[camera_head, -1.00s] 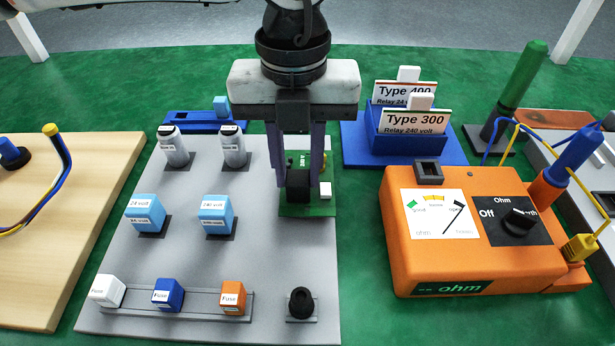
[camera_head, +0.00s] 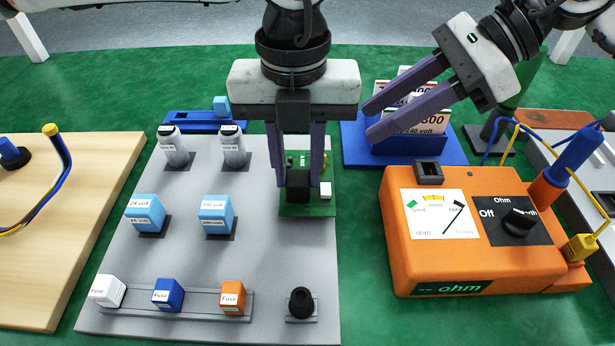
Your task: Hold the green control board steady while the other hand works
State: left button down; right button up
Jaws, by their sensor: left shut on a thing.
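The green control board (camera_head: 309,209) lies at the right edge of the grey panel (camera_head: 270,262). It carries a black block (camera_head: 299,187) and a small white part (camera_head: 325,190). My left gripper (camera_head: 298,180) points down over the board, its purple fingers on either side of the black block, shut on the board assembly. The fingers hide part of the board, so the exact contact is unclear. My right gripper (camera_head: 372,120) is open and empty, reaching in from the upper right above the blue card holder (camera_head: 370,155), its fingers pointing left toward my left gripper.
An orange ohm meter (camera_head: 400,260) stands at the right, with a blue probe (camera_head: 573,153) and cables. Relays, fuses and a black knob (camera_head: 301,302) sit on the grey panel. A wooden board (camera_head: 60,250) lies at the left. The green table is clear below the meter.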

aim_at(329, 168)
jog(key=x, duration=1)
jog(key=shift+s+d+f, duration=0.1)
jog(key=shift+s+f, duration=0.2)
grip_shut()
